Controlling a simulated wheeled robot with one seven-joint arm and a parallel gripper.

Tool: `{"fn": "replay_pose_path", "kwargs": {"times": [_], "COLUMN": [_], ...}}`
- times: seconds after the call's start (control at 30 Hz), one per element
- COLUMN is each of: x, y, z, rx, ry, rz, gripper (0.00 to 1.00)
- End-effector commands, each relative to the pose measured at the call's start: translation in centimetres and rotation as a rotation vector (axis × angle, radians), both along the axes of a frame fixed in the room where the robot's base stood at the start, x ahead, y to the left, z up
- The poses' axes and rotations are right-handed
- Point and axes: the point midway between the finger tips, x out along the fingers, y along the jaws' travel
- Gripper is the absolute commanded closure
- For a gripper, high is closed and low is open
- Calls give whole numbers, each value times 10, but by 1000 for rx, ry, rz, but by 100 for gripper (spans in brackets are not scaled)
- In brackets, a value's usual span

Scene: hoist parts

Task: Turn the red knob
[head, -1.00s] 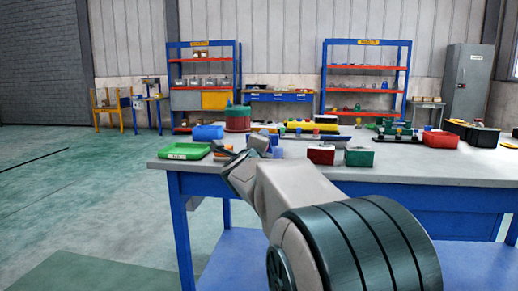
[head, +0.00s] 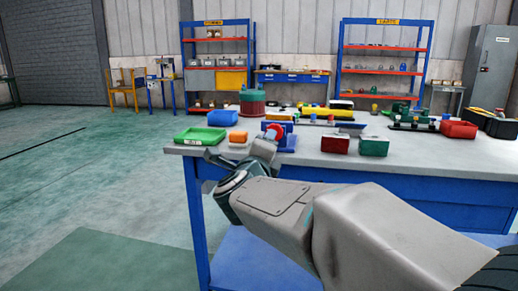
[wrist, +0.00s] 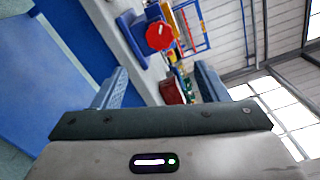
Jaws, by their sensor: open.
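The red knob (head: 273,132) sits on a blue block (head: 288,138) near the left front part of the workbench. In the wrist view the red knob (wrist: 160,36) is seen face on, beyond and between my fingers, with the blue block (wrist: 130,27) behind it. My gripper (wrist: 160,88) is open with its two blue-grey fingers apart and nothing between them. It is short of the knob and does not touch it. In the head view my arm's wrist is at the bench's front left edge, and the fingers are partly hidden.
The workbench (head: 450,160) has bare room at front right.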

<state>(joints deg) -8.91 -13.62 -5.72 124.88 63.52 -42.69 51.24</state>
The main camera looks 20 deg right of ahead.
Motion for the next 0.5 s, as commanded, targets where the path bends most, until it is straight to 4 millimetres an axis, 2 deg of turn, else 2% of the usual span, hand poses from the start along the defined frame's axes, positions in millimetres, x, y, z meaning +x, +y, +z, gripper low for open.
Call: {"fn": "replay_pose_path", "kwargs": {"times": [0.17, 0.5], "x": [-9, -9], "y": [6, 6], "z": [0, 0], "rx": [0, -8], "ry": [-1, 6], "rz": [-1, -3], "gripper": [33, 33]}}
